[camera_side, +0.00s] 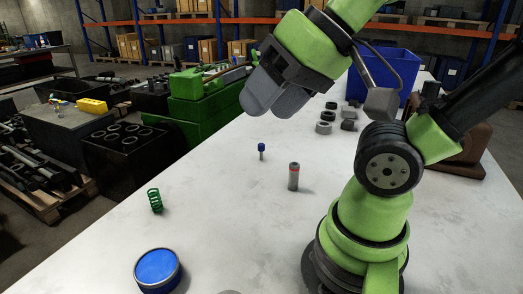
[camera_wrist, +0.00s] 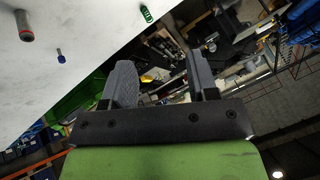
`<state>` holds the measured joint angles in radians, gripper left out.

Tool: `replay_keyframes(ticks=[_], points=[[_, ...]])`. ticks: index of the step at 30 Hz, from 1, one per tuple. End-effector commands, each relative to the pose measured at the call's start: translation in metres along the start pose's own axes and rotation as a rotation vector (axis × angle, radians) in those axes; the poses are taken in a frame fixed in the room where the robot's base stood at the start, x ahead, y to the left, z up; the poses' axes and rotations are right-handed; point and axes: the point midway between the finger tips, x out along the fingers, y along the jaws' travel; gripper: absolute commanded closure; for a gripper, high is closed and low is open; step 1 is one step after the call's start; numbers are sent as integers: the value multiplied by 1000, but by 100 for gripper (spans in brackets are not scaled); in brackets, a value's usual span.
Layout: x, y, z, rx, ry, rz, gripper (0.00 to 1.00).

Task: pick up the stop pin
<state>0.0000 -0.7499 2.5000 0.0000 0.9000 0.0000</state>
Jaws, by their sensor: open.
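A small pin with a blue head and grey shank (camera_side: 261,150), which looks like the stop pin, stands upright on the white table. It also shows in the wrist view (camera_wrist: 60,55), left of my fingers and apart from them. My gripper (camera_side: 272,98) is in the air above the far left edge of the table, higher than the pin. In the wrist view its two grey fingers (camera_wrist: 164,88) stand apart with nothing between them. The side view shows the fingers partly overlapping.
A grey cylinder with a red band (camera_side: 293,176) stands near the pin. A green spring (camera_side: 155,200) and a blue-topped round can (camera_side: 157,270) are nearer the front. Dark rings (camera_side: 324,127) and a blue bin (camera_side: 392,72) are farther back. Table around the pin is clear.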

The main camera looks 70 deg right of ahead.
Motion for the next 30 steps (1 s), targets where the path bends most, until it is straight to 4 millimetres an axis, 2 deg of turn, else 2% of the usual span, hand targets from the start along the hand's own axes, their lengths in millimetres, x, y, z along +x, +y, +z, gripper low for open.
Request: replay_keyframes(ticks=[7,10,14,17,20,24,26,30], points=[[0,0,0,1,0,1,46],[3,2,-9,15,1,22,46],[14,11,-41,65,8,102,46],[31,28,-78,121,16,188,46],[52,55,-113,177,23,273,46],[86,106,-152,250,24,381,46],[102,132,-164,281,21,424,46],[140,201,-178,352,10,512,46]])
